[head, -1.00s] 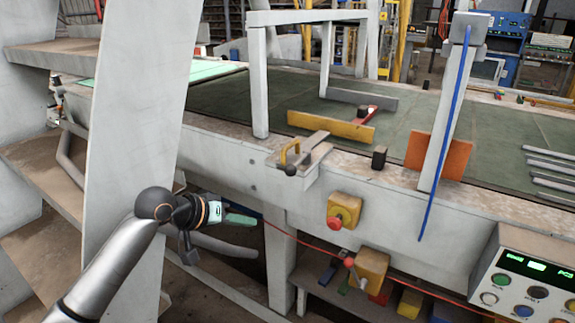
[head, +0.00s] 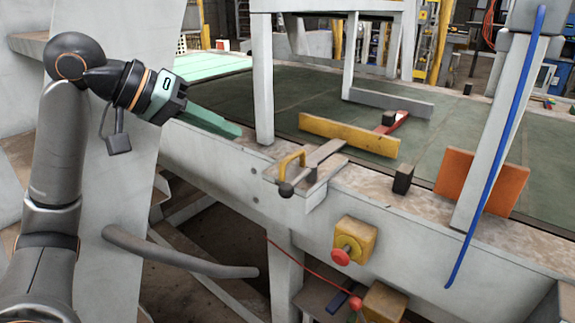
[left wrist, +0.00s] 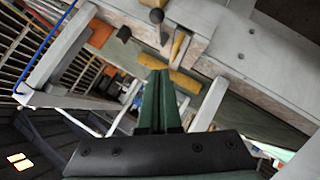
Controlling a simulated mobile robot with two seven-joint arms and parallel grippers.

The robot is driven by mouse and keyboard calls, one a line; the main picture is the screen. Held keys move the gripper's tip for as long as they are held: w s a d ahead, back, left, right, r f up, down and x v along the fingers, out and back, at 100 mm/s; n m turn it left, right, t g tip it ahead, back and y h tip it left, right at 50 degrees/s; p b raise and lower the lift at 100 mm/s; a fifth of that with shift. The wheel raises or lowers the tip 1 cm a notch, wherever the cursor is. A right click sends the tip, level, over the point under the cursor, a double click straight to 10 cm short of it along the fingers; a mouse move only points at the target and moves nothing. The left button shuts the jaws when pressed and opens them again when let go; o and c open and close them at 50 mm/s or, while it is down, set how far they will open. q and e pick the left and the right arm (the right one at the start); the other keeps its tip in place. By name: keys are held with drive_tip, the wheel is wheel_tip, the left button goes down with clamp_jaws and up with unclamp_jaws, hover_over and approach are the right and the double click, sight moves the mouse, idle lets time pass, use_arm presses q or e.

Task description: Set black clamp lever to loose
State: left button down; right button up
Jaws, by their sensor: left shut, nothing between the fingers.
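A clamp sits on the light rim of the table, with a yellow handle (head: 291,160) and a flat grey bar (head: 325,152). Its lever ends in a black ball knob (head: 286,189) at the rim's front edge. In the left wrist view the black knob (left wrist: 157,16) shows at the top, beside the yellow handle (left wrist: 177,44). My left gripper (head: 238,131) has green fingers, shut and empty, above the rim to the left of the clamp and apart from it. The closed fingers also show in the left wrist view (left wrist: 158,74). My right gripper is not in view.
A white post (head: 263,85) stands just behind the clamp and left fingers. A yellow bar (head: 348,135) lies on the green bed beyond. A small black block (head: 403,179) stands to the right. A red button on a yellow box (head: 354,239) is below.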

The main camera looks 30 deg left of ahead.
use_arm(q)
approach(299, 177)
drive_tip(key=w, duration=0.4)
drive_tip(key=shift+d+f, duration=0.5)
drive_tip(key=shift+f, duration=0.4)
drive_tip(key=shift+d+f, duration=0.5)
drive_tip(key=shift+f, duration=0.35)
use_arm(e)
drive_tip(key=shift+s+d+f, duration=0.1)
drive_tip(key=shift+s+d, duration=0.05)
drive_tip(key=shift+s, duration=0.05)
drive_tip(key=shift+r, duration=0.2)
use_arm(q)
drive_tip(key=shift+p, duration=0.3)
drive_tip(key=shift+d, duration=0.2)
drive_tip(key=shift+n+y, duration=0.3)
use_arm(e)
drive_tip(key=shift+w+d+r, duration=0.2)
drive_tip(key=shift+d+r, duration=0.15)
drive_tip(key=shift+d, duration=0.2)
use_arm(q)
drive_tip(key=shift+p, duration=0.3)
